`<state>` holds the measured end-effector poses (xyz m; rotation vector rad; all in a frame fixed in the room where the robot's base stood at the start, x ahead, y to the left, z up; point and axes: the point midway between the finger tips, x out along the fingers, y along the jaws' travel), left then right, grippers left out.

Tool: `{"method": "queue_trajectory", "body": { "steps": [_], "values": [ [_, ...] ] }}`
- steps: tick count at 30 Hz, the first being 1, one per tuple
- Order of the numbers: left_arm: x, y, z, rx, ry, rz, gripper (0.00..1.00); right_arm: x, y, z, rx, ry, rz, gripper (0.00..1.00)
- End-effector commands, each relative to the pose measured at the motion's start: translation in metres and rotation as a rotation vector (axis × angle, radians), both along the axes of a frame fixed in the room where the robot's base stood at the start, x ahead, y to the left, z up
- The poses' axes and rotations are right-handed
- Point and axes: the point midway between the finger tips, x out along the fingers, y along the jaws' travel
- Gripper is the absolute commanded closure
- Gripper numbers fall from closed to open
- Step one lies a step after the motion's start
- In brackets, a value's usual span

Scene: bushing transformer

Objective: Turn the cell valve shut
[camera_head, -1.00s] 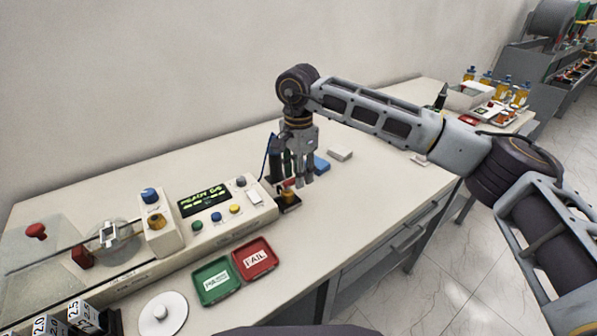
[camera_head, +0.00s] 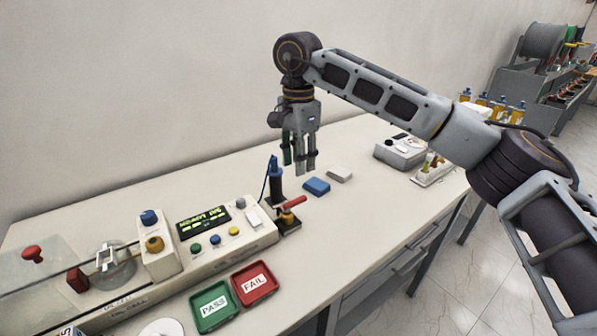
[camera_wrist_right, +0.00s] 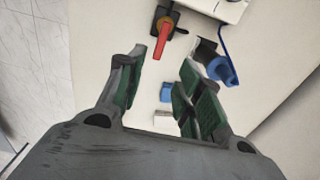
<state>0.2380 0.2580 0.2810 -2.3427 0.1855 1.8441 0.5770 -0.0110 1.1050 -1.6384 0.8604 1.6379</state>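The valve (camera_head: 288,218) stands on a small black base at the right end of the beige test unit. It has a brass-coloured body and a red lever (camera_head: 295,202) that points to the right in the head view. In the right wrist view the red lever (camera_wrist_right: 162,41) lies ahead of the fingertips, over its dark base. My right gripper (camera_head: 302,165) hangs fingers-down above and behind the valve, apart from it. In the right wrist view its fingers (camera_wrist_right: 165,68) are spread with nothing between them. My left gripper is not in view.
A black and blue upright tool (camera_head: 275,182) with a blue cable stands close behind the valve. A blue block (camera_head: 316,186) and a white block (camera_head: 339,175) lie to the right. Green (camera_head: 213,306) and red (camera_head: 255,283) trays sit in front of the test unit (camera_head: 217,232).

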Motion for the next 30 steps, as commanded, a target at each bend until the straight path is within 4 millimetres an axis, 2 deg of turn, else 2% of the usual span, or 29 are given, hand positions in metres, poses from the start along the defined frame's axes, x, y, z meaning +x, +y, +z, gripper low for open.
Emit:
{"method": "queue_trajectory", "body": {
  "steps": [6,22,30],
  "values": [
    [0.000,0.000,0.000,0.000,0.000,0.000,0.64,0.000,0.000,0.012,0.000,0.000,0.001,0.64],
    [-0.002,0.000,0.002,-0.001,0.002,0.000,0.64,0.000,0.000,0.017,0.000,0.000,0.001,0.64],
    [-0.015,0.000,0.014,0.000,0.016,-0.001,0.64,0.000,0.000,0.039,0.000,0.000,0.001,0.64]
  ]
}}
